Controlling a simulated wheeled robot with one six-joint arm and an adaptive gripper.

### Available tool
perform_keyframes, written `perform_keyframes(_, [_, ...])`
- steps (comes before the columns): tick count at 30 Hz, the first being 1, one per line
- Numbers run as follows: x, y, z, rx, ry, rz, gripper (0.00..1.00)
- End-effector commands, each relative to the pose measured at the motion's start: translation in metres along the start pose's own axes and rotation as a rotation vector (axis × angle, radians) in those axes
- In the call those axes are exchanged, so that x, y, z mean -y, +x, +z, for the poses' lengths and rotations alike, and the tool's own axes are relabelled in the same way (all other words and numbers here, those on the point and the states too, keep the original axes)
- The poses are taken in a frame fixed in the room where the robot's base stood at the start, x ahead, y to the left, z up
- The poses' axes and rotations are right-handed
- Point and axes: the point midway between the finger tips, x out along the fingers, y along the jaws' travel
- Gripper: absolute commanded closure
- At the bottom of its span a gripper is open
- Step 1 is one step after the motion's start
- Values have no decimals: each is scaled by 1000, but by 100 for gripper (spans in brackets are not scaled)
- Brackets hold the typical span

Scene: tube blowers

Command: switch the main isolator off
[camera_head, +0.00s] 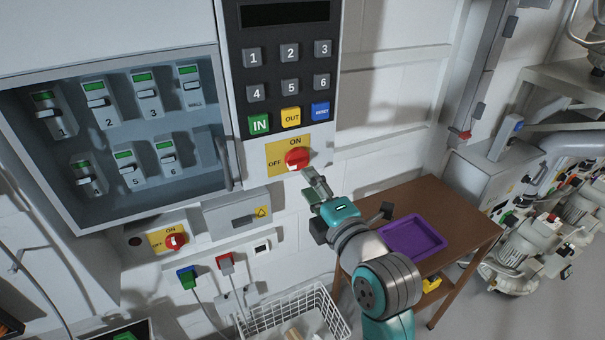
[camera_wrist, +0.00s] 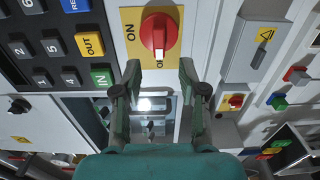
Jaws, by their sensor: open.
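A red rotary knob (camera_head: 297,157) sits on a yellow plate (camera_head: 275,160) below the keypad, with ON printed above it and OFF to its left. In the wrist view the knob (camera_wrist: 158,33) is just beyond my fingertips, its ridge running up-down in the picture, with a pale mark at its lower end. ON is at its left there; the lettering below it is partly hidden. My gripper (camera_head: 315,187) is below and right of the knob in the head view. In the wrist view my gripper (camera_wrist: 160,70) is open and empty, fingers apart, not around the knob.
A smaller red knob (camera_head: 175,241) on a yellow ON/OFF plate sits lower left. A breaker cabinet (camera_head: 228,150) is left of the keypad (camera_head: 290,65). A table (camera_head: 455,208) with a purple tray (camera_head: 443,250) and a wire basket (camera_head: 330,305) stand below.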

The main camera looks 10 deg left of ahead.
Motion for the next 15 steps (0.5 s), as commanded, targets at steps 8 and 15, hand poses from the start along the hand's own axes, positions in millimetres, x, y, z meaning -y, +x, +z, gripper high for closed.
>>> perform_keyframes(8, [0,-48,0,1,0,0,58])
perform_keyframes(15, [0,-62,0,0,0,0,58])
